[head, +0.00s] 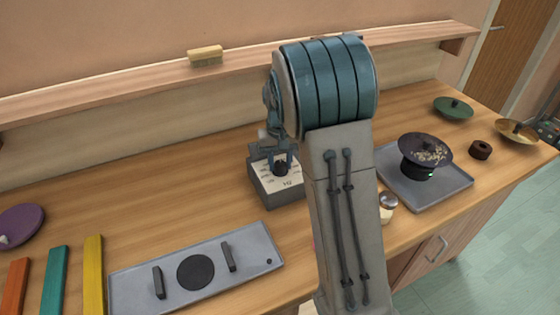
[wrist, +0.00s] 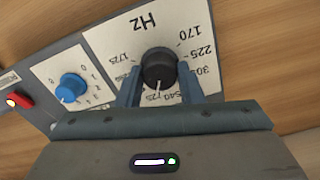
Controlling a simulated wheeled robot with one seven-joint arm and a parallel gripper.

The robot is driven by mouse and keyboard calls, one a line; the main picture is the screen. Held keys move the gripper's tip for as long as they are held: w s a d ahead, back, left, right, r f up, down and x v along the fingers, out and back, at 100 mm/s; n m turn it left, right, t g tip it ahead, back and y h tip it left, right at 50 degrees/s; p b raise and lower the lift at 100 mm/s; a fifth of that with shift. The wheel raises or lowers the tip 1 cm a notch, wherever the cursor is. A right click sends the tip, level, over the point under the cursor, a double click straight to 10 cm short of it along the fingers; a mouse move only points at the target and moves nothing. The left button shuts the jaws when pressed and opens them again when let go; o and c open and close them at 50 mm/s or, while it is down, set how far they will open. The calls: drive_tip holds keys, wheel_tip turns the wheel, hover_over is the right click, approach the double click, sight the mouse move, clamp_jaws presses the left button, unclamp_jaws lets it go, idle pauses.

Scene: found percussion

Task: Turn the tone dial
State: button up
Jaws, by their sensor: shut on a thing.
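The tone dial (wrist: 158,68) is a black round knob with a white pointer line, set on a white plate marked Hz with numbers around it. In the wrist view its pointer faces the bottom of the picture, toward my gripper's palm. In the head view the dial (head: 281,168) sits on top of a grey box (head: 280,200) on the bench. My gripper (wrist: 158,88) comes down from above, with a blue finger on each side of the knob, shut on it. Part of the number ring is hidden by the fingers.
A blue knob (wrist: 71,88) and a red switch (wrist: 18,101) are on the same box. A grey panel (head: 135,283) with two handles lies in front. A tray (head: 455,188) with a dark bowl (head: 425,150) stands right. A shelf (head: 120,86) runs behind.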

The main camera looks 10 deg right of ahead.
sight(280, 164)
drive_tip(key=o, duration=1)
drive_tip(key=shift+c, duration=0.2)
wheel_tip(280, 164, up, 14)
drive_tip(key=shift+b, duration=0.4)
drive_tip(key=shift+f, duration=0.1)
